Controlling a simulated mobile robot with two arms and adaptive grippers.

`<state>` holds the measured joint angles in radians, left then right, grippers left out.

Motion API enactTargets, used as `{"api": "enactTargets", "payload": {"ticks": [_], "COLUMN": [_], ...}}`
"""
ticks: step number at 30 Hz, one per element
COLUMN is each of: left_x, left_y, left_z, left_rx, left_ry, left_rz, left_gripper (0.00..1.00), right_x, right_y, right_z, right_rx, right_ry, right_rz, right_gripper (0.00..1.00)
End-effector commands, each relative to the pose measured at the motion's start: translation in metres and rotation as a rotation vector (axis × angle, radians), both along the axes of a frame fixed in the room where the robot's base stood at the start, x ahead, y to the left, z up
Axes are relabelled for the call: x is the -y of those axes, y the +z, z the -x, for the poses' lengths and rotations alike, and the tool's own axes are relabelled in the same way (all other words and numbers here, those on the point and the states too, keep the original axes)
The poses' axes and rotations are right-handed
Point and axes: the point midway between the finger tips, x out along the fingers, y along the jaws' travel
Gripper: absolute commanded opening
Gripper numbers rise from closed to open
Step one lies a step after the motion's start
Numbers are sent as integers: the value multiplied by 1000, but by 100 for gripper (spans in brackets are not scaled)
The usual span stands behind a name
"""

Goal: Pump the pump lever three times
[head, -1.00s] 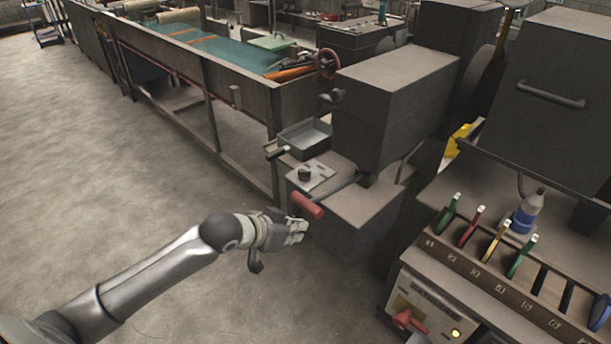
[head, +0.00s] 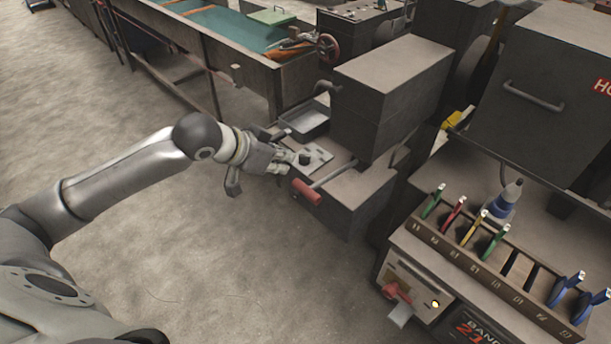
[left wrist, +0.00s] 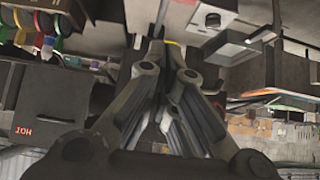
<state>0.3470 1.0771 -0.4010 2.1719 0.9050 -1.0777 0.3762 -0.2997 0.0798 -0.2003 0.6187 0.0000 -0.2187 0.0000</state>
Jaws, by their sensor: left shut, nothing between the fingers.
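The pump lever (head: 308,192) has a thick red grip on a thin metal rod that runs to a dark grey block machine (head: 388,95). It sticks out to the front left of the machine's low base. My left gripper (head: 302,159) is shut and empty, just above and behind the red grip in the head view, over the plate with a black knob. I see no contact with the lever. My right gripper is not in view.
A shallow metal tray (head: 305,120) sits behind the knob plate (head: 318,160). A rack of colored-handled tools (head: 490,262) and a bottle (head: 505,200) stand on the right bench. A long tank (head: 220,45) is at the back left. The floor at left is open.

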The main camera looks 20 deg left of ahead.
Motion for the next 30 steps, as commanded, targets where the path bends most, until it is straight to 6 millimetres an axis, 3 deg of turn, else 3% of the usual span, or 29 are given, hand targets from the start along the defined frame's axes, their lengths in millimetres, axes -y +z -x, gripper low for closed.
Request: {"api": "enactTargets", "payload": {"ticks": [11,25,30], "left_x": [6,28,27], "left_y": [-13,-70,-96], "left_z": [-13,-66,-65], "left_rx": [-1,0,-2], "left_ry": [1,1,1], "left_rz": [6,2,0], "left_gripper": [0,0,0], "right_x": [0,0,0], "right_y": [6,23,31], "right_z": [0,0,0], "right_rx": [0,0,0], "right_ry": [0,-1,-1], "right_rz": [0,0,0], "right_gripper": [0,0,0]}}
